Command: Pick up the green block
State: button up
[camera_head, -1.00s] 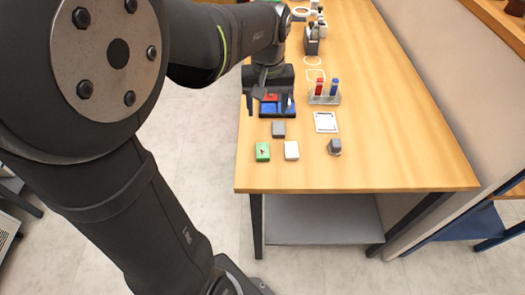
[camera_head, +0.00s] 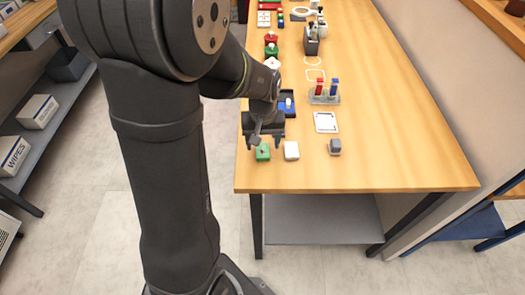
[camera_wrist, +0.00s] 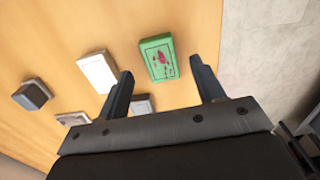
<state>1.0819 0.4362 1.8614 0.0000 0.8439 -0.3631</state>
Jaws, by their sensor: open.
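The green block (camera_head: 262,153) lies flat near the front left corner of the wooden table. In the wrist view the green block (camera_wrist: 158,59) shows a dark outline and a red mark on its top. My gripper (camera_head: 267,141) is open and empty, just behind and above the green block. In the wrist view my gripper (camera_wrist: 160,70) has its two fingers spread, with the block between and slightly beyond the tips. I cannot tell the exact height of the fingers above it.
A white block (camera_head: 291,151) lies just right of the green one, and a grey block (camera_head: 335,147) farther right. A printed card (camera_head: 325,122) and a clear rack with red and blue pens (camera_head: 324,95) stand behind. The table's front right is clear.

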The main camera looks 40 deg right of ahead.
aim_at(262, 152)
jog(key=shift+f, duration=1.35)
jog(key=c, duration=1.1)
